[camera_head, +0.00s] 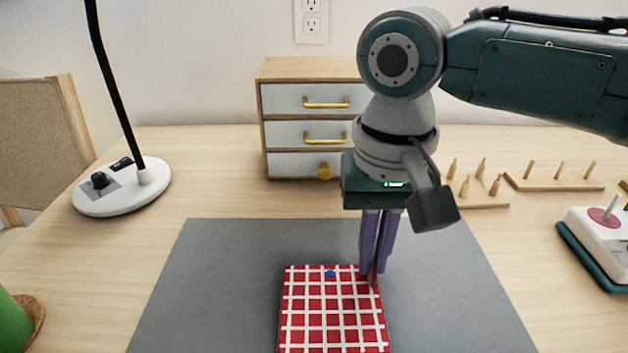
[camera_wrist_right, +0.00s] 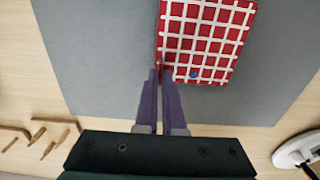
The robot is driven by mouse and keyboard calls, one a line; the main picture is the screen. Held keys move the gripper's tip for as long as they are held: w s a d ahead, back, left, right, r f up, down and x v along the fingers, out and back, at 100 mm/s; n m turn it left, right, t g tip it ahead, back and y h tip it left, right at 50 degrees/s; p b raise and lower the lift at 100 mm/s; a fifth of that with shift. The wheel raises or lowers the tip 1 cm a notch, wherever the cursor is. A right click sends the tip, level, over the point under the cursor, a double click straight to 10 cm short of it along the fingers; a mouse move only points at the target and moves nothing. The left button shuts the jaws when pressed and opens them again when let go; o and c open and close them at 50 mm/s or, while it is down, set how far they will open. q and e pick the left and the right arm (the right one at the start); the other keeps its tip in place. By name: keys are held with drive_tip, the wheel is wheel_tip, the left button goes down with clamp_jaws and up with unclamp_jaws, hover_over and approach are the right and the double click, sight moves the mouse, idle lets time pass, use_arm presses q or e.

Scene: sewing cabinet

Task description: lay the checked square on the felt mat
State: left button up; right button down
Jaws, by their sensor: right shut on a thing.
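The checked square (camera_head: 331,312), red with white lines and a small blue dot near its far edge, is over the grey felt mat (camera_head: 225,275). It also shows in the right wrist view (camera_wrist_right: 208,38), with the mat (camera_wrist_right: 95,55) around it. My right gripper (camera_head: 372,275) points down at the square's far right corner, its purple fingers close together and shut on the square's edge. The fingertips (camera_wrist_right: 157,74) meet that edge in the right wrist view. I cannot tell whether the square rests fully on the mat. My left gripper is not in view.
A small drawer cabinet (camera_head: 290,131) stands behind the mat. A lamp with a white base (camera_head: 122,187) is at the left, and a green object (camera_head: 12,325) at the lower left. Wooden peg racks (camera_head: 555,187) and a white and teal device (camera_head: 600,240) are at the right.

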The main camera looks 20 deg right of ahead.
idle(0.5)
drive_tip(key=shift+f+p, duration=0.2)
drive_tip(key=shift+p, duration=0.15)
idle(0.5)
drive_tip(key=c, duration=0.9)
unclamp_jaws()
drive_tip(key=shift+c, duration=0.2)
wheel_tip(320, 180, up, 9)
drive_tip(key=p, duration=0.3)
drive_tip(key=shift+r, duration=0.45)
